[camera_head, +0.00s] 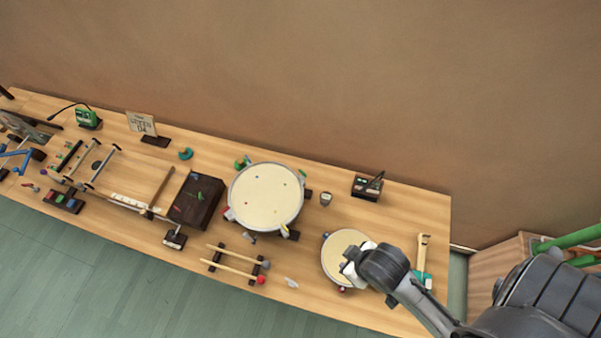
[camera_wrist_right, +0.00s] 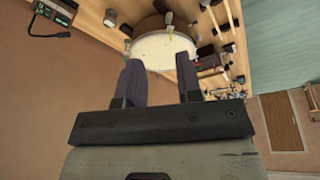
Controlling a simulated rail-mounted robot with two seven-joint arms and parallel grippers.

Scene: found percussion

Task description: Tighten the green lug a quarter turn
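The large drum (camera_head: 265,197) lies head up mid-table in the head view, with coloured lugs around its rim. A green lug (camera_head: 240,162) shows at its upper left edge, away from my right arm. A smaller drum (camera_head: 338,246) lies to its right. My right gripper (camera_head: 352,262) is over the smaller drum's right side and hides part of it; whether it touches is unclear. In the right wrist view, the two dark fingers (camera_wrist_right: 158,66) are apart with nothing between them, and a pale drum shows beyond their tips. My left gripper is not in view.
A dark box (camera_head: 196,201) stands left of the large drum. Two mallets (camera_head: 235,262) lie on a rack at the front. A small black device (camera_head: 367,187) is at the back, and a wooden-handled tool (camera_head: 422,252) lies at the right end.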

